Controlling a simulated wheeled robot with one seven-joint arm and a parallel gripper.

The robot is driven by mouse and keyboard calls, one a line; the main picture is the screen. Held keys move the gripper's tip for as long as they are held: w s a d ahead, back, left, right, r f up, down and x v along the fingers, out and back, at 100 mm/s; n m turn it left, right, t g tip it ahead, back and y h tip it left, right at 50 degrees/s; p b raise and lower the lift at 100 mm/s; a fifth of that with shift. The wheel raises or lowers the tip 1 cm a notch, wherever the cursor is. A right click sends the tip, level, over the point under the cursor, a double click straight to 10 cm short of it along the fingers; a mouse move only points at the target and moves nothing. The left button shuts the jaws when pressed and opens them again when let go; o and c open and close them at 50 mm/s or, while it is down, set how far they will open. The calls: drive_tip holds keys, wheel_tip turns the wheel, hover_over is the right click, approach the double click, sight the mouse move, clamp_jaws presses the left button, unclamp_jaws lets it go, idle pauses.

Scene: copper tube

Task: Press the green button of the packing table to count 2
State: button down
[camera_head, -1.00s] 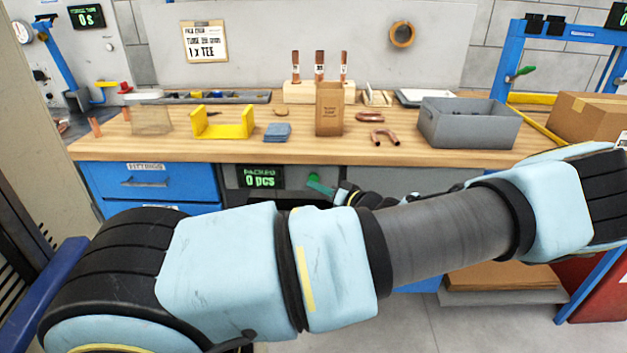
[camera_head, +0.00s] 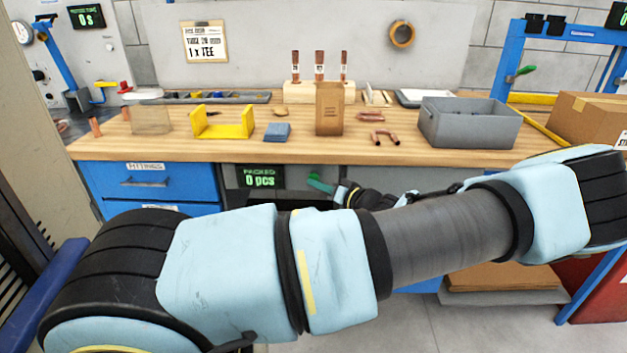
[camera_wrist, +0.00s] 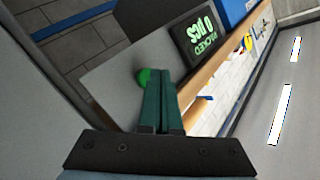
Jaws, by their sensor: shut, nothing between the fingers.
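The packing table (camera_head: 350,152) has a grey front panel with a display (camera_head: 260,176) reading "PACKED 0 pcs"; the display also shows in the wrist view (camera_wrist: 200,35). The green button (camera_wrist: 143,78) shows in the wrist view on that grey panel, partly covered by my fingers. My gripper (camera_head: 318,182) is below the table edge, right of the display, its green fingers closed together and empty. In the wrist view the fingertips of my gripper (camera_wrist: 160,77) overlap the button's right side. I cannot tell whether they touch it.
Blue drawers (camera_head: 150,183) are left of the display. My arm spans the foreground.

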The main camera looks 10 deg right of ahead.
drive_tip(key=shift+w+d, duration=0.1)
drive_tip(key=shift+w, duration=0.4)
idle(0.4)
drive_tip(key=shift+s, duration=0.2)
drive_tip(key=shift+s+a, duration=0.2)
drive_tip(key=shift+s, duration=0.55)
drive_tip(key=shift+s, duration=0.1)
drive_tip(key=shift+s+a, duration=0.25)
drive_tip(key=shift+s, duration=0.95)
drive_tip(key=shift+s+a, duration=0.2)
drive_tip(key=shift+s, duration=0.95)
drive_tip(key=shift+s+r+p, duration=0.1)
drive_tip(key=shift+p, duration=0.3)
idle(0.5)
drive_tip(key=s+p, duration=0.1)
drive_tip(key=p, duration=0.1)
drive_tip(key=s+p, duration=0.2)
drive_tip(key=shift+s+a, duration=0.3)
drive_tip(key=shift+a, duration=0.05)
